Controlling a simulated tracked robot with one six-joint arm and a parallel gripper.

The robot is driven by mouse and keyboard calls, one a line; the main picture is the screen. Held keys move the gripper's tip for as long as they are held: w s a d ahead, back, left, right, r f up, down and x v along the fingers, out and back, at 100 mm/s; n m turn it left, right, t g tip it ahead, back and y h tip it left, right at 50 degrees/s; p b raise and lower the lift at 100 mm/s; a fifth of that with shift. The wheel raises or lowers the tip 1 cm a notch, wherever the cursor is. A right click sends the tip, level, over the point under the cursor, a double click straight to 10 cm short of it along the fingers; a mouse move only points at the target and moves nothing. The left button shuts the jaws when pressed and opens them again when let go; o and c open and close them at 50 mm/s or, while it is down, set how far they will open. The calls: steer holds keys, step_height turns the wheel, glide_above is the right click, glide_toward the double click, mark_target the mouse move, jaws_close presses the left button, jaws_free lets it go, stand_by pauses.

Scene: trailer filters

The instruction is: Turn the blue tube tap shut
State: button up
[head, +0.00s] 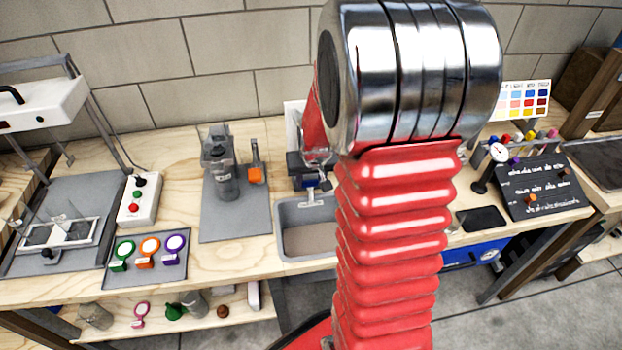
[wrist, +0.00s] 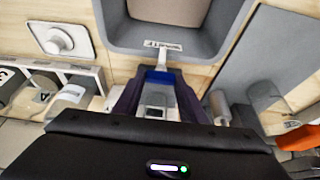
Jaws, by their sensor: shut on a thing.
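In the wrist view, my gripper (wrist: 160,95) points at a small fitting behind the grey basin. Its two dark fingers stand either side of the blue tube tap (wrist: 160,76) and are shut on it. A pale spout runs from the tap towards the basin. The lower part of the tap is hidden by my gripper's dark body. In the head view, my gripper (head: 318,156) is small and partly hidden by my red arm, above a dark block at the basin's back edge. I cannot tell the tap's exact angle.
The grey basin (head: 283,252) lies in front of the tap. A grey mat (head: 220,228) with a metal device stands left of it. A white box with buttons (head: 139,200) is farther left.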

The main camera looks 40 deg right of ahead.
steer(key=o, duration=1.1)
steer(key=shift+c, duration=0.2)
steer(key=v, duration=1.3)
steer(key=shift+s+r, duration=0.2)
steer(key=shift+r, duration=0.15)
steer(key=shift+a, duration=0.15)
steer(key=s+a+r+n+y, duration=0.1)
steer(key=s+a+r+n, duration=0.1)
steer(key=s+a, duration=0.4)
steer(key=s+a+r+n+t+y, duration=0.1)
steer(key=s+a+r+n, duration=0.2)
steer(key=a, duration=1.1)
steer(key=s+r, duration=0.2)
steer(key=s, duration=0.2)
steer(key=shift+t, duration=0.3)
